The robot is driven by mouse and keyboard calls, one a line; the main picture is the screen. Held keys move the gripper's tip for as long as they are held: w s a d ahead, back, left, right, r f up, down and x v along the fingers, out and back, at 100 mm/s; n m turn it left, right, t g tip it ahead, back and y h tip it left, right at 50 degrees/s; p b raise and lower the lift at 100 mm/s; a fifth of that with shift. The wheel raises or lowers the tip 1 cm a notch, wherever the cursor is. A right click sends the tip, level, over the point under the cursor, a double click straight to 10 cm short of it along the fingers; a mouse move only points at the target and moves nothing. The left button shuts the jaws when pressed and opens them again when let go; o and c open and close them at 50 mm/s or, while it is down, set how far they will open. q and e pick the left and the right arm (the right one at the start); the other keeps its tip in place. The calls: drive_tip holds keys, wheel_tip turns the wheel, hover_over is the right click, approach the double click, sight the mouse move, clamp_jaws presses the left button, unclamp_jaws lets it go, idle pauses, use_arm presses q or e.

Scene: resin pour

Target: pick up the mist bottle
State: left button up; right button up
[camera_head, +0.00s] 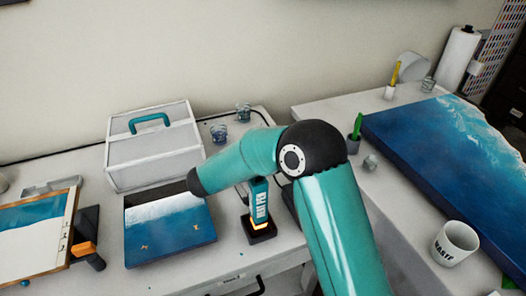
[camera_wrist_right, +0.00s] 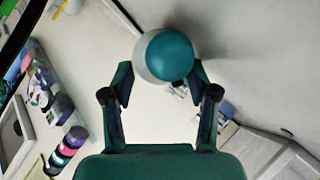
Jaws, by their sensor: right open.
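In the right wrist view, my right gripper (camera_wrist_right: 160,84) is open, with its two teal and black fingers spread apart. A round teal and pale grey thing (camera_wrist_right: 170,57), seen end-on, lies at and just beyond the fingertips, between them in the picture. It may be the mist bottle, but its shape does not show well enough to be sure. I cannot tell whether a finger touches it. In the head view one teal arm of mine crosses the middle, and no gripper shows. I cannot make out a mist bottle there. My left gripper is in neither view.
In the head view a white box with a teal handle (camera_head: 152,150), a blue panel (camera_head: 168,232) and a heat pen (camera_head: 260,205) stand near my arm. Several small bottles (camera_wrist_right: 66,150) show in the wrist view.

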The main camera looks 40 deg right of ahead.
drive_tip(key=c, duration=1)
clamp_jaws()
drive_tip(key=shift+r, duration=0.15)
